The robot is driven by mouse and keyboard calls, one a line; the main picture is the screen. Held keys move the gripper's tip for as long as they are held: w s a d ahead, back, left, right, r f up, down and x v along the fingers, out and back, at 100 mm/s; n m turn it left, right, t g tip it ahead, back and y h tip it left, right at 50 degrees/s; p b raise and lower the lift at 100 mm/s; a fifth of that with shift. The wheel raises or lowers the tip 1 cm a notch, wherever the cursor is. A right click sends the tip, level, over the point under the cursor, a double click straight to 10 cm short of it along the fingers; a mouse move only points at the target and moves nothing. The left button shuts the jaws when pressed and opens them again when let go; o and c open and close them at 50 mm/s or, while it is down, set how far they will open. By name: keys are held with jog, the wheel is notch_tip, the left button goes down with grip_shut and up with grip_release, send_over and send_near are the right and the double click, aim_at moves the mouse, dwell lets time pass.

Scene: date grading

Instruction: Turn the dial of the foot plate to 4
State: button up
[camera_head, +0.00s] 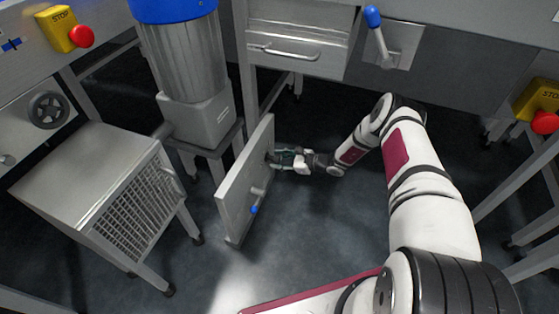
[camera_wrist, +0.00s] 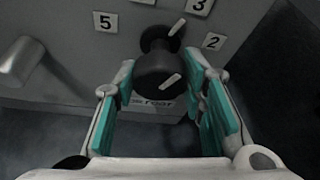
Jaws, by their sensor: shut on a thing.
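The foot plate (camera_head: 232,198) is an upright grey panel low in the head view. Its black dial (camera_wrist: 158,72) juts out in the wrist view, with white marks on its face and base. The base mark points up and right, roughly toward the 3 tag (camera_wrist: 198,6). The 2 tag (camera_wrist: 213,41) is right of the dial and the 5 tag (camera_wrist: 105,21) is upper left. A tag between 5 and 3 is cut off by the top edge, its number unreadable. My gripper (camera_head: 275,158) is shut on the dial, teal-padded fingers on both sides; it also shows in the wrist view (camera_wrist: 162,76).
A lever with a blue tip (camera_head: 253,210) sticks out of the plate below my gripper. A grey vented cabinet (camera_head: 100,185) and a blue-topped motor-like cylinder (camera_head: 180,55) stand to the left. A drawer (camera_head: 298,50) hangs above. The floor right of the plate is open.

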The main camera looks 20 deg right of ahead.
jog(key=n+t+h+p, duration=0.1)
jog(key=n+t+p, duration=0.1)
jog(key=n+p, duration=0.1)
jog(key=shift+s, duration=0.1)
jog(key=n+t+p, duration=0.2)
jog(key=n+p, duration=0.1)
jog(key=shift+f+n, duration=0.1)
jog(key=shift+n, duration=0.3)
dwell(0.6)
jog(key=o, duration=1.2)
jog(key=shift+c, duration=0.2)
jog(key=v, duration=1.2)
